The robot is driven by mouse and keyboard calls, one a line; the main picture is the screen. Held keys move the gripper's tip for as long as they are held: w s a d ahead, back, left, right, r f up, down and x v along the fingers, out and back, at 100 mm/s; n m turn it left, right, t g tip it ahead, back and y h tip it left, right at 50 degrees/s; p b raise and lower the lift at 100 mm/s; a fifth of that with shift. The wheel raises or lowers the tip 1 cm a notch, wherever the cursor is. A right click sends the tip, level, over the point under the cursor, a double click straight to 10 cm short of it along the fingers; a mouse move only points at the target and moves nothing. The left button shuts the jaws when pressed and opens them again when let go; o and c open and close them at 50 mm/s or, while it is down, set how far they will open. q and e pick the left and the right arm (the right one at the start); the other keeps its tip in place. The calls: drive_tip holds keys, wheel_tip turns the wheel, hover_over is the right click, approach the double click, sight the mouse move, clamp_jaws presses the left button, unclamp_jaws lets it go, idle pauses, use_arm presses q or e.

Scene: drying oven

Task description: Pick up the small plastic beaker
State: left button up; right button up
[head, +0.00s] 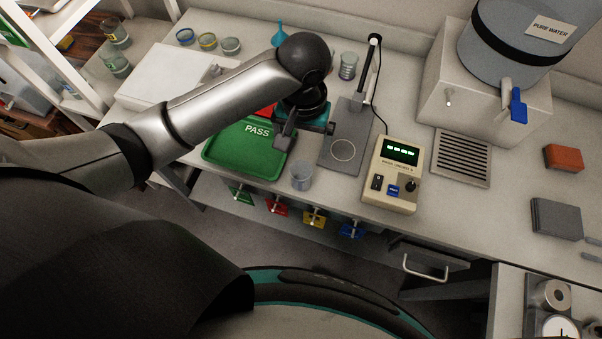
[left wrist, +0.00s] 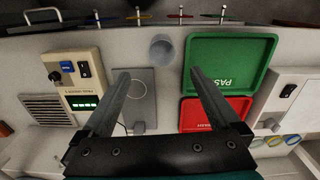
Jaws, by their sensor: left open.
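A small clear plastic beaker (head: 301,176) stands upright on the bench near its front edge, between the green PASS tray and the meter. It also shows in the left wrist view (left wrist: 162,48), beyond the fingertips and roughly centred between them. My left gripper (head: 306,135) is open and empty above the bench, behind the beaker and apart from it. In the left wrist view my left gripper (left wrist: 159,73) has its two fingers spread wide. My right gripper is not in view.
The green tray (head: 222,154) lies left of the beaker, with a red tray (left wrist: 238,106) behind it. A grey stand plate (head: 336,163) with an upright post and a boxy meter (head: 393,175) are to the right. A glass beaker (head: 347,66) stands farther back.

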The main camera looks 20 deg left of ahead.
use_arm(q)
drive_tip(key=b, duration=0.2)
hover_over(301, 176)
drive_tip(key=s, duration=0.1)
drive_tip(key=f, duration=0.9)
drive_tip(key=shift+s+d+f, duration=0.2)
drive_tip(key=shift+d+f, duration=0.1)
drive_tip(key=shift+d, duration=0.05)
drive_tip(key=shift+a+f+b, duration=0.15)
drive_tip(key=shift+f+b, duration=0.2)
drive_tip(key=shift+f, duration=2.3)
drive_tip(key=shift+c, duration=0.3)
drive_tip(key=c, duration=1.4)
